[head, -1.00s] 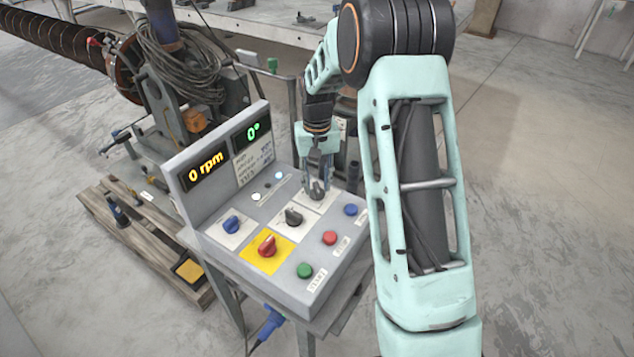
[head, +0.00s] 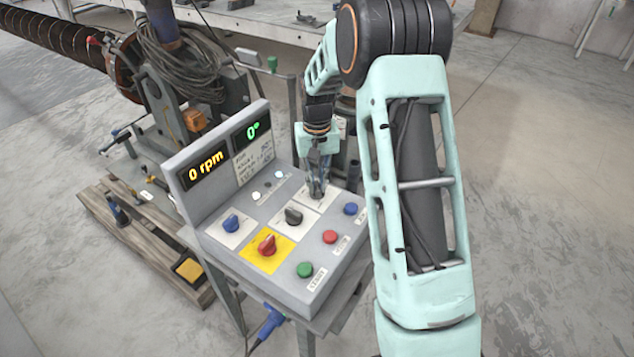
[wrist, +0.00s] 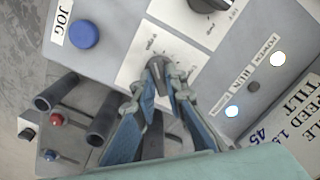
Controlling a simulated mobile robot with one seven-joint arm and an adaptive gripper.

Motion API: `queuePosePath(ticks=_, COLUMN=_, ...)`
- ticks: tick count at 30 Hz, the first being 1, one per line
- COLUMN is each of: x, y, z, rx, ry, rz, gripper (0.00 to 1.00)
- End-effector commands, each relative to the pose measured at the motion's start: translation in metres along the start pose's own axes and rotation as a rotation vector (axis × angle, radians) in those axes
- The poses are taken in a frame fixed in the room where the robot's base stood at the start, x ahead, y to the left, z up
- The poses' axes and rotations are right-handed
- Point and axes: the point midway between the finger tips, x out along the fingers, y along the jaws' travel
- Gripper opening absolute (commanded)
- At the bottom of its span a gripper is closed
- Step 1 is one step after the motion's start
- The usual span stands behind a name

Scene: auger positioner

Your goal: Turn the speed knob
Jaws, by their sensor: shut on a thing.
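The control panel (head: 222,254) stands on a metal stand in front of me. My gripper (head: 317,190) points down at its far right corner. In the wrist view, my gripper (wrist: 158,88) has its two fingers closed on the sides of a small dark knob (wrist: 156,66). That knob sits on a white plate with dial marks (wrist: 140,52), taken as the speed knob; its lettering is too small to read. In the head view the fingers mostly hide it. The speed display (head: 206,172) reads 0 rpm, and the tilt display (head: 253,133) reads 0°.
Green (head: 305,270), red (head: 330,237) and blue (head: 350,209) buttons line the right side. Dark tubes (wrist: 103,125) stand beside the panel.

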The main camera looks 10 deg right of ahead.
Motion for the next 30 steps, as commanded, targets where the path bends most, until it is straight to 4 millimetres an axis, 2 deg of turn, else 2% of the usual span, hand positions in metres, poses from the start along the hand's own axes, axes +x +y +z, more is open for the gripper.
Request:
queuePosePath(ticks=8, x=0.0009, y=-0.0005, z=0.0000, rx=0.142, ry=0.000, rz=0.001, gripper=0.00)
queuePosePath(ticks=30, x=-0.0004, y=-0.0006, z=-0.0001, rx=0.834, ry=0.000, rz=0.001, gripper=0.00)
